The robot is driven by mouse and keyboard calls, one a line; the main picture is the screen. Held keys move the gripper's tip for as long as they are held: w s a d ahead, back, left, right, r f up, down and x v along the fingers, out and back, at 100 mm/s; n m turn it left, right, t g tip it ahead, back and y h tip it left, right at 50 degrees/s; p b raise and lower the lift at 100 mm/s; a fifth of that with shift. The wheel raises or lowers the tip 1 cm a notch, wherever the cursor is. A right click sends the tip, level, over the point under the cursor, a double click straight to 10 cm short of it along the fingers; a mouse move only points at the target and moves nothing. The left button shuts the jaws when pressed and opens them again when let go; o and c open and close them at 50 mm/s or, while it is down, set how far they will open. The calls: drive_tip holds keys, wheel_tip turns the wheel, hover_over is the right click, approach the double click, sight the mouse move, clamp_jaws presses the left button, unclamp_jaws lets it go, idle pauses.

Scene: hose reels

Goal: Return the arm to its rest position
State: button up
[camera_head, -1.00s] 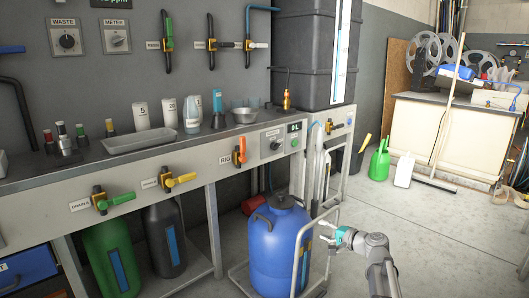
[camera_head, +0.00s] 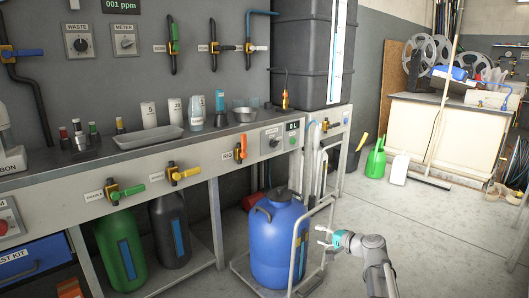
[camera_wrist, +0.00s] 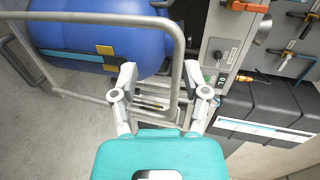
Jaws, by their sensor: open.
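My gripper (camera_head: 324,235) is at the lower middle right of the head view, to the right of the trolley's metal handle. Its fingers are apart with nothing between them. In the wrist view my gripper (camera_wrist: 160,90) shows both fingers spread beyond the teal body, with the trolley's rails behind them. My arm comes up from the bottom edge of the head view and bends over to the left. A blue drum (camera_head: 278,240) stands on the trolley (camera_head: 315,262) just left of my gripper. The drum also shows at the top left of the wrist view (camera_wrist: 95,38).
The bench (camera_head: 150,160) with valves, beakers and a tray (camera_head: 148,137) runs along the left. Green (camera_head: 121,248) and black (camera_head: 172,232) containers stand under it. A green watering can (camera_head: 375,160) and a white jug (camera_head: 399,169) stand farther back. The floor on the right is mostly clear.

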drive_tip(key=s+a+n+g+h+p, duration=0.3)
drive_tip(key=s+a+n+g+p, duration=0.3)
drive_tip(key=s+p, duration=0.35)
drive_tip(key=s+d+r+n+g+h+p, duration=0.1)
drive_tip(key=s+d+r+g+h+p, duration=0.1)
drive_tip(key=s+g+h+p, duration=0.3)
drive_tip(key=s+d+r+n+h+p, duration=0.2)
drive_tip(key=s+h+p, duration=0.1)
drive_tip(key=s, duration=0.5)
wheel_tip(320, 180, up, 38)
drive_tip(key=p, duration=3.7)
drive_tip(key=shift+w+f+p, duration=0.2)
drive_tip(key=shift+w+p, duration=0.05)
drive_tip(key=shift+p, duration=0.1)
